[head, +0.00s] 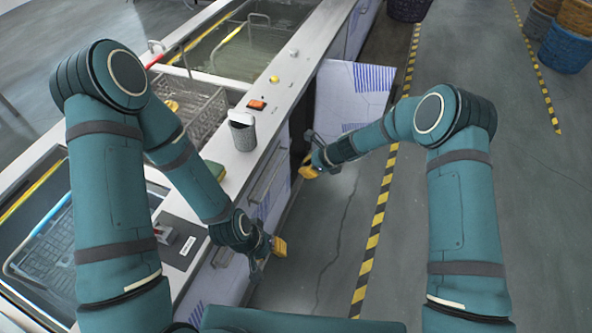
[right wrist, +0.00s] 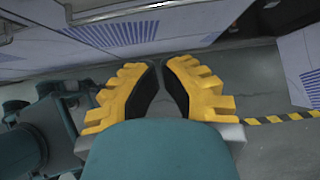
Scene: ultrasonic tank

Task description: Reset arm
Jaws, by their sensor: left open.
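My left gripper (head: 268,254) is the lower one in the head view, beside the front of the cabinet under the counter. It is open and empty, with one yellow fingertip showing clearly. My right gripper (head: 320,169) is farther up, over the floor by the open cabinet door. In the right wrist view its two yellow toothed fingers with black pads (right wrist: 162,82) stand apart with a gap between them, narrower toward the far end. Nothing is between them.
A pale cabinet door (head: 346,95) stands open beyond my right gripper. Tanks (head: 262,45) lie at left.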

